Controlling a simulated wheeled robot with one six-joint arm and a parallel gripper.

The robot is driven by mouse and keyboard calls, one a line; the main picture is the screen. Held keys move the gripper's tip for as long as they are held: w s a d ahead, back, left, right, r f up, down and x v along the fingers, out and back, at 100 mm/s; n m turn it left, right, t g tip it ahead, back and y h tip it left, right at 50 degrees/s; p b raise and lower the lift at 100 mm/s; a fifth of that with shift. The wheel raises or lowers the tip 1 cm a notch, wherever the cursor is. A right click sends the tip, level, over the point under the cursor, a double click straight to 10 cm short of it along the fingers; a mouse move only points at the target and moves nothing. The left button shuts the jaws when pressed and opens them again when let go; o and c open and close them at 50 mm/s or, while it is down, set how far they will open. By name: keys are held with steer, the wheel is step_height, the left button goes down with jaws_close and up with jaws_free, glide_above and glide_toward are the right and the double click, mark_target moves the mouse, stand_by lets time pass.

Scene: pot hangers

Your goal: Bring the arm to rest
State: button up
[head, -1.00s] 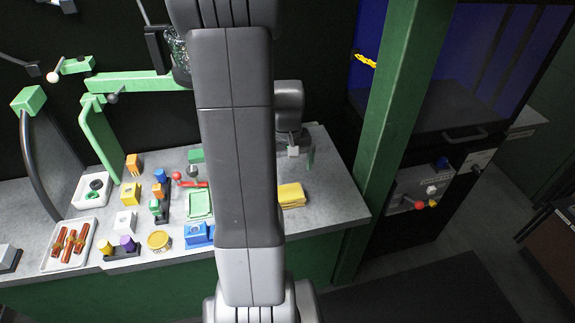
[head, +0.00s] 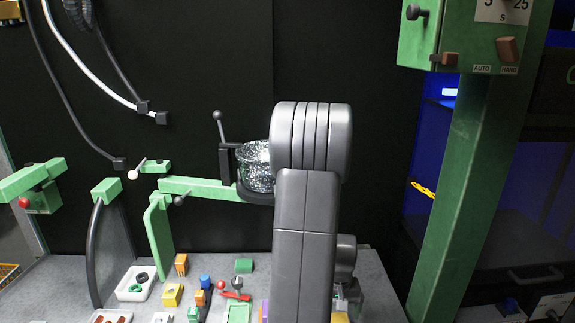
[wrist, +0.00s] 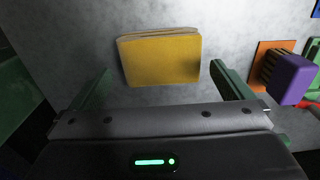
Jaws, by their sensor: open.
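My gripper (wrist: 160,88) is open in the wrist view, with its two green fingers wide apart and nothing between the tips. It points down over the grey bench top. In the head view my arm stands upright in front of the bench and hides most of the gripper. A speckled glass pot (head: 256,165) sits on a green arm bracket (head: 207,189), partly behind my arm.
To the right in the wrist view are a purple block (wrist: 292,80) and an orange piece (wrist: 265,60). A white tray (head: 123,290) and several coloured blocks cover the bench left of my arm. A green post (head: 455,200) with a control box (head: 470,35) stands on the right.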

step_height(320, 180, down, 6)
steer(key=shift+r, duration=0.45)
steer(key=shift+r, duration=0.1)
